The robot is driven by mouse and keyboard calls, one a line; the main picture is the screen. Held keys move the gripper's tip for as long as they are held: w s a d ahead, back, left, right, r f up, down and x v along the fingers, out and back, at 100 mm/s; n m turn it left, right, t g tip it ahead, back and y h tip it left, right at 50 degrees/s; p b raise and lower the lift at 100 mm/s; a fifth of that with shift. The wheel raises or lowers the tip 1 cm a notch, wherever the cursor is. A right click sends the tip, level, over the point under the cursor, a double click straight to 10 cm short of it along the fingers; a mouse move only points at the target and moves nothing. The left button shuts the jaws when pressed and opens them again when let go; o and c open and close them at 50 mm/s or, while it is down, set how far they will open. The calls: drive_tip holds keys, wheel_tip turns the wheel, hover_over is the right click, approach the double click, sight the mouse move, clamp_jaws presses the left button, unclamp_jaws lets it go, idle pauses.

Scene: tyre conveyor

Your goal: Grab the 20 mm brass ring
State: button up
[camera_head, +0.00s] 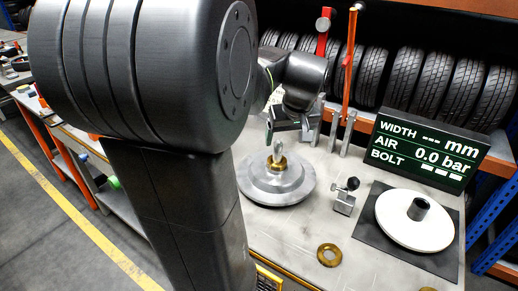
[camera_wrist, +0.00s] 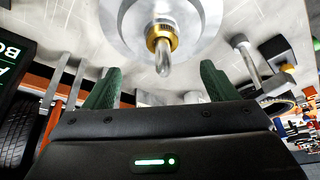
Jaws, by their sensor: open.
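A brass ring (camera_head: 329,255) lies flat on the bench, apart from the gripper. A second brass piece (camera_head: 277,162) sits around the pin at the centre of the round metal hub (camera_head: 262,188); this brass piece (camera_wrist: 162,38) also shows in the wrist view. No size mark is readable, so I cannot tell which is 20 mm. My gripper (camera_head: 285,138) is above the hub. In the wrist view, its green fingers (camera_wrist: 160,72) are spread apart with nothing held, and the pin's tip appears between them. The head view shows the fingers only small and partly blocked.
A white disc (camera_head: 400,228) with a dark central cylinder lies on a black mat (camera_head: 365,233) at right. A small clamp with a black knob (camera_head: 345,196) stands between hub and mat. A display (camera_head: 430,153) and tyres (camera_head: 408,78) stand behind. Bare bench surrounds the loose ring.

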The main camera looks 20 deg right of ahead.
sight(278, 159)
drive_tip(key=x, duration=0.8)
drive_tip(key=shift+w+f, duration=0.1)
drive_tip(key=shift+f, duration=0.05)
drive_tip(key=shift+w+p+x, duration=0.2)
drive_tip(key=shift+p+x, duration=0.35)
drive_tip(key=shift+x, duration=2.2)
drive_tip(key=shift+a, duration=0.1)
drive_tip(key=c, duration=1.2)
